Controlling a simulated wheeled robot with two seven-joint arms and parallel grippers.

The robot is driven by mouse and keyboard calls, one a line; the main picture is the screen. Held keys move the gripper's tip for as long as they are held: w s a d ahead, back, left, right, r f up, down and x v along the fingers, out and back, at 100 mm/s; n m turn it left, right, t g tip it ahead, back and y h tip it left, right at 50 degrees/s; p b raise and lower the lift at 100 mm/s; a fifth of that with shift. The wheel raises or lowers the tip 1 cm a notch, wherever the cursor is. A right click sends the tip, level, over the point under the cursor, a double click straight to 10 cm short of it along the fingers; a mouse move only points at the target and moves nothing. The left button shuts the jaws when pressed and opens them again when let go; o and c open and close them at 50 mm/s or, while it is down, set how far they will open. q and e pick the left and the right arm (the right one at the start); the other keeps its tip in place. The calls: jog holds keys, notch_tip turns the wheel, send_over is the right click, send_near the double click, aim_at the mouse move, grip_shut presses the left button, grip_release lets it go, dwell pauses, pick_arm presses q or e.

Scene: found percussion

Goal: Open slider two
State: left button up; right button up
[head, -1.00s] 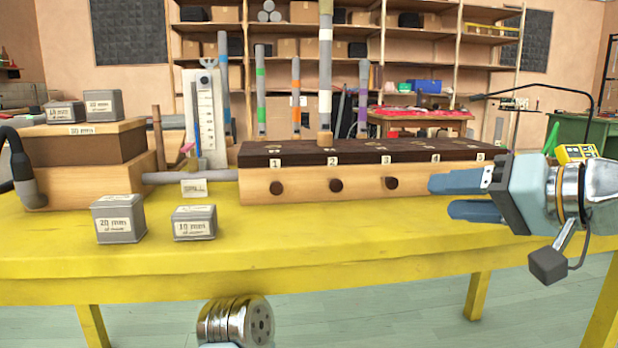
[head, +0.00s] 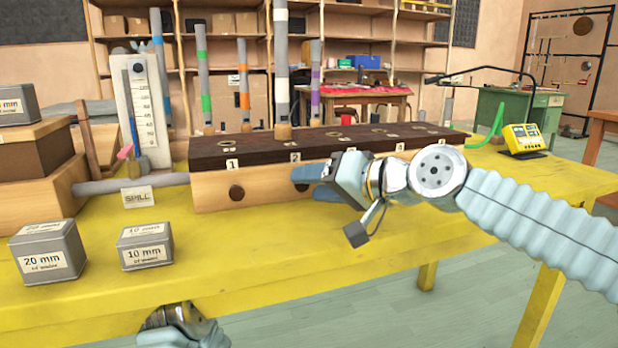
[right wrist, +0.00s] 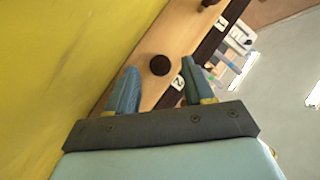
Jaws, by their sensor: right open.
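The long wooden box with a dark top (head: 215,190) stands on the yellow table, with numbered labels along its front edge. Slider two's dark round knob (right wrist: 160,65) shows in the right wrist view beside label 2 (right wrist: 178,83). In the head view my right gripper covers that knob, below label 2 (head: 295,157). My right gripper (head: 313,180) is open at the box front. In the right wrist view its fingers (right wrist: 161,78) stand apart, one on each side of the knob; I cannot tell whether they touch it.
Knob one (head: 236,192) is left of my right gripper. Several upright tubes, one with a white band (head: 281,60), rise behind or on the box. A 20 mm block (head: 48,252) and a 10 mm block (head: 145,246) stand front left, near a SPILL card (head: 138,196).

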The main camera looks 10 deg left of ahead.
jog(key=shift+x, duration=0.85)
grip_shut()
